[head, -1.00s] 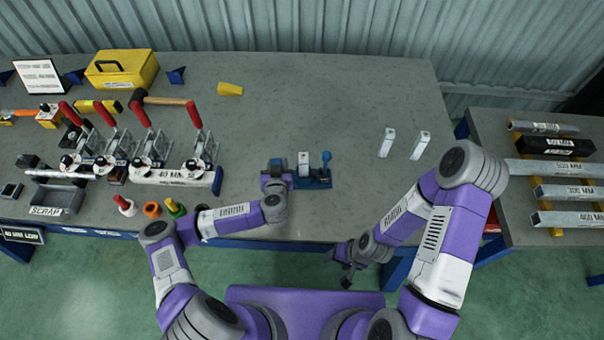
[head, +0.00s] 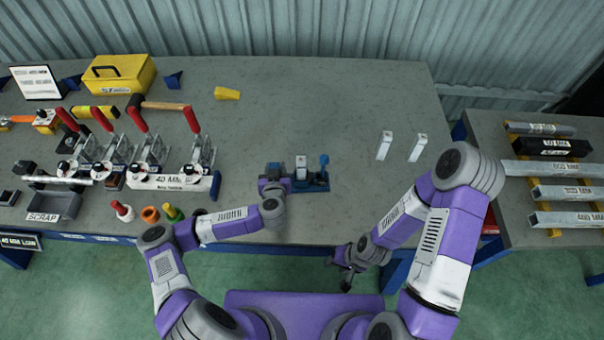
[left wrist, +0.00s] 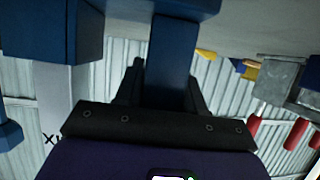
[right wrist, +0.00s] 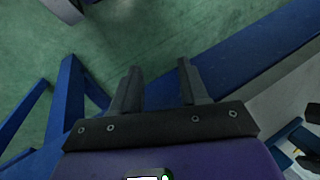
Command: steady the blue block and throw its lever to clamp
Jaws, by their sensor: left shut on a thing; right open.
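The blue block (head: 312,184) sits on the workbench near its front edge. Its lever (head: 324,162), with a round blue knob, stands upright at the right end. A white labelled piece (head: 301,168) stands upright at the block's middle. My left gripper (head: 277,178) is at the block's left end. In the left wrist view its fingers (left wrist: 167,85) are shut on a blue upright part of the block (left wrist: 174,55). My right gripper (head: 342,268) is open and empty, off the bench's front edge; its spread fingers (right wrist: 159,85) show over the floor and blue bench frame.
Two white labelled pieces (head: 385,147) stand on the bench to the right. Red-handled clamps (head: 145,150), a scrap tray (head: 55,204) and small coloured parts (head: 150,214) are left. A side table (head: 500,215) carries bars. The bench behind the block is clear.

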